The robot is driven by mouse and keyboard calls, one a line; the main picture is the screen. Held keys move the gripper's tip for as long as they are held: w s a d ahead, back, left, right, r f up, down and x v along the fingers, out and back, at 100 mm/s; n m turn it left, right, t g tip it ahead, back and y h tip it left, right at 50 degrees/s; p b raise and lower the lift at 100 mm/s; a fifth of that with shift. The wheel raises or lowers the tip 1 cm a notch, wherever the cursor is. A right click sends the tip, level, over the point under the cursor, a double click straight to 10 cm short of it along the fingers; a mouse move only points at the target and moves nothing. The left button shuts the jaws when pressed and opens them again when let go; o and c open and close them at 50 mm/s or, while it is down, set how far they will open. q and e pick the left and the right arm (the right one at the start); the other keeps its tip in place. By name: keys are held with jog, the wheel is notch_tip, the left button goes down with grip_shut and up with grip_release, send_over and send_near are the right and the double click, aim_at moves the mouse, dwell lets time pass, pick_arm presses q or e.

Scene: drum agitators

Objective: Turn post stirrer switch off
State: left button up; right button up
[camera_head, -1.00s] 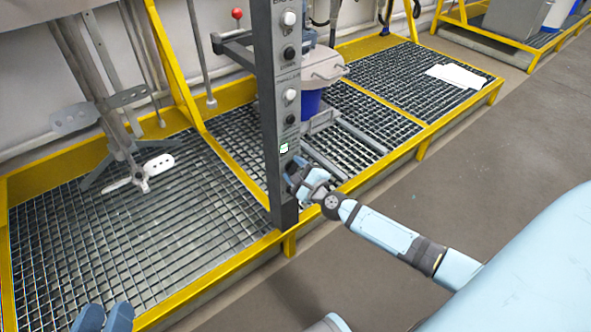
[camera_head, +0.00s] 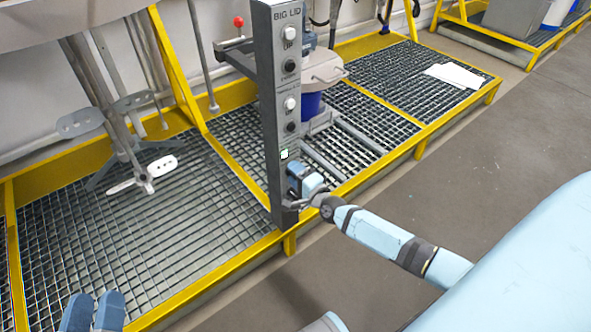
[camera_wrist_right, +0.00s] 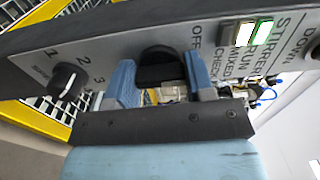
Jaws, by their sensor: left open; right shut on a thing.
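The dark grey control post (camera_head: 267,110) stands at the front edge of the grating in the head view. In the right wrist view its panel carries a black rotary switch (camera_wrist_right: 158,66), with OFF, RUN and other words printed beside it. My right gripper (camera_wrist_right: 158,85) has its blue fingers on either side of this switch, shut on it. In the head view the right gripper (camera_head: 303,183) is against the post's lower part and hides the switch. A green lit button (camera_wrist_right: 263,32) sits beside the labels. My left gripper (camera_head: 92,314) is open and empty at the bottom left.
A second knob (camera_wrist_right: 65,80) with numbers 1 to 3 sits near the gripped switch. A stirrer shaft with paddles (camera_head: 130,160) hangs at left over the yellow-framed grating (camera_head: 120,250). A lidded blue drum (camera_head: 311,103) stands behind the post. The floor at right is clear.

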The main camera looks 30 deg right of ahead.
jog(key=n+p, duration=0.1)
jog(key=n, duration=0.1)
jog(key=shift+r+n+p, duration=0.15)
jog(key=shift+n+p, duration=1)
jog(key=shift+n, duration=0.45)
pick_arm(q)
jog(key=shift+a+f+g+y+p, duration=0.45)
jog(key=shift+a+f+y, duration=0.15)
jog(key=shift+f, duration=0.15)
jog(key=shift+a+f+g+y+p, duration=0.3)
jog(key=shift+a+f+g+y, duration=0.15)
jog(key=shift+a+f+y, duration=0.25)
pick_arm(e)
jog(key=shift+f+n, duration=0.2)
jog(key=shift+n, duration=1.1)
pick_arm(q)
jog(key=shift+d+f, duration=0.1)
jog(key=shift+d, duration=0.05)
pick_arm(e)
jog(key=o, duration=0.9)
